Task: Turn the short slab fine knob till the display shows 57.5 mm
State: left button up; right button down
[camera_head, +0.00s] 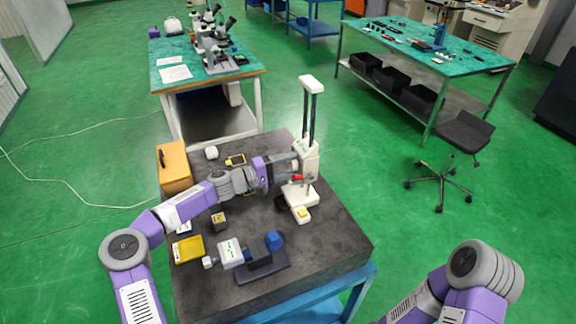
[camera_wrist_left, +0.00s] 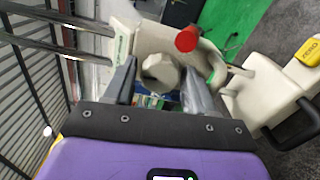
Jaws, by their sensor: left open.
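A white height gauge (camera_head: 305,155) with two dark upright columns stands on the dark slab table. My left gripper (camera_head: 291,170) reaches its body from the left. In the left wrist view an off-white faceted knob (camera_wrist_left: 160,73) sits between my open left fingers (camera_wrist_left: 158,84); I cannot tell whether either finger touches it. A red knob (camera_wrist_left: 187,40) lies just beyond, and shows in the head view too (camera_head: 297,178). I cannot tell which knob is the short slab fine knob. No display reading is legible in either view. My right gripper is out of view.
The gauge's base carries a yellow button (camera_wrist_left: 308,51). A blue-and-white instrument (camera_head: 231,252), a yellow tray (camera_head: 188,248), an orange box (camera_head: 174,167) and small blocks share the table (camera_head: 325,250). The table's right front is clear.

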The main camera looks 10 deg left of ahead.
pick_arm(q)
jog(key=c, duration=0.8)
jog(key=shift+n+b, duration=0.3)
jog(key=shift+n, duration=0.6)
jog(key=o, duration=0.8)
